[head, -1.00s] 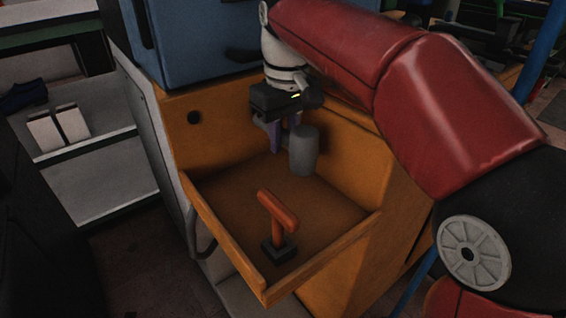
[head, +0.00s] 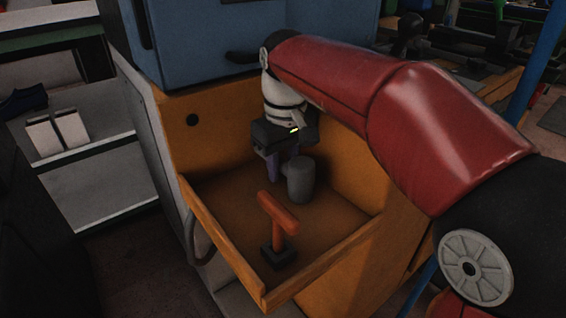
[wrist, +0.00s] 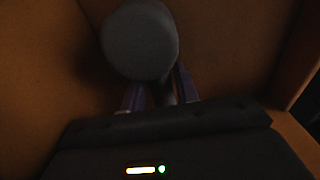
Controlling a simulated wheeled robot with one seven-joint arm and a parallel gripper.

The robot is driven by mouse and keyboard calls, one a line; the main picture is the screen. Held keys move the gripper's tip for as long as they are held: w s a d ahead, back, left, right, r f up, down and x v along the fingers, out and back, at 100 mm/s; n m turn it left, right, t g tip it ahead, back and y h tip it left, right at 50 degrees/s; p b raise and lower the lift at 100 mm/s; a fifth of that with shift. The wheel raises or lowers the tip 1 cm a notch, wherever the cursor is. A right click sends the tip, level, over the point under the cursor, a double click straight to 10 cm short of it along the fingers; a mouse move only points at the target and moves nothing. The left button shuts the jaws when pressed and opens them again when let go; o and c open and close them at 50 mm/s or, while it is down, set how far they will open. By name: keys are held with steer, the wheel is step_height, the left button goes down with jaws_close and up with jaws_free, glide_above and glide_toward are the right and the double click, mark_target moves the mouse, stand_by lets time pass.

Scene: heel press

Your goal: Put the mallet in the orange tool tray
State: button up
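The mallet has a grey cylindrical head (head: 301,178), inside the walls of the orange tool tray (head: 222,239) near its back. My gripper (head: 284,172) points down into the tray, with the head just right of its purple fingers. In the wrist view, the round end of the mallet head (wrist: 140,42) lies beyond my gripper (wrist: 160,92), and a dark grey handle runs between the two fingers. The fingers are closed on this handle. The head appears low, at or close to the tray floor; I cannot tell whether it touches.
An orange-red T-shaped tool (head: 278,222) with a dark block at its lower end stands in the front of the tray. The tray's back and right walls rise close around my gripper. Bare floor shows at the tray's left. A blue cabinet (head: 200,45) stands behind.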

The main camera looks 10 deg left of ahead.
steer(key=shift+o, duration=1.3)
step_height(320, 180, up, 12)
steer(key=p, duration=0.3)
steer(key=shift+s+d+r, duration=0.15)
steer(key=shift+d+r, duration=0.05)
